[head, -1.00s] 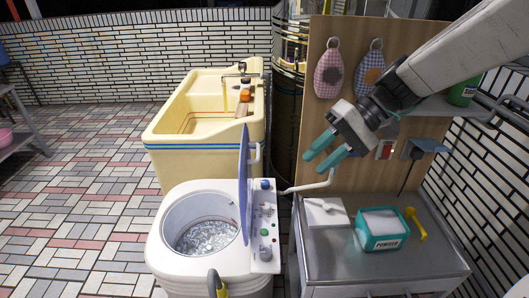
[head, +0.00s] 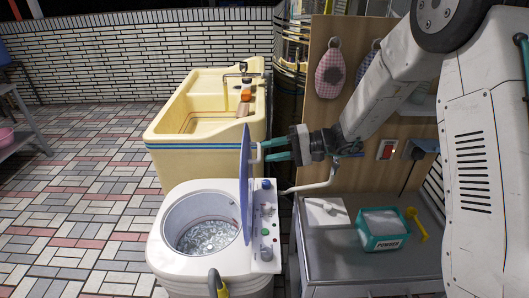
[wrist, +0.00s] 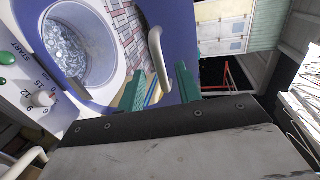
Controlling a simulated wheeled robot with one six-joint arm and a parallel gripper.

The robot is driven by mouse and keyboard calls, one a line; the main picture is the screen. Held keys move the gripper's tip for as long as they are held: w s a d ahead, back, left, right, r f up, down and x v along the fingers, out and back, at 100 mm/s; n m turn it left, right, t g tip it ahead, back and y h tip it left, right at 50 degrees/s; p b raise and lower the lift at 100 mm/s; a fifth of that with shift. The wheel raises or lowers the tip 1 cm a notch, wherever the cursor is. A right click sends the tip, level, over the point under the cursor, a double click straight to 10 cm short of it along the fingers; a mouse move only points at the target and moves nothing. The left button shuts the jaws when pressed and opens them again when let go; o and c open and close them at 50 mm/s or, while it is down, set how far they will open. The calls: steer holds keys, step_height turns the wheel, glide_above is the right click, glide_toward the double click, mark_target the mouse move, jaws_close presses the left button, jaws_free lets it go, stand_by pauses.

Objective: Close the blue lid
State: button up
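The blue lid (head: 244,188) stands upright, hinged open beside the tub of the white washing machine (head: 165,262). The head view sees it nearly edge-on. Its white handle (head: 256,153) sticks out on the side facing my arm. My gripper (head: 266,150) is level with this handle, right of the lid, with its teal fingers pointing left at it. In the wrist view the blue lid (wrist: 180,38) fills the upper middle, and the handle (wrist: 157,58) lies in the gap between the open fingers of my gripper (wrist: 161,72). Contact with the handle cannot be told.
The machine's knob panel (head: 265,225) is beside the lid. A yellow sink (head: 170,150) stands behind. A grey counter (head: 345,265) at right holds a teal powder box (head: 383,240) and a white box (head: 325,212). A wooden board (head: 312,100) rises behind my arm.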

steer(key=x, duration=0.2)
steer(key=shift+a, duration=0.25)
jaws_close()
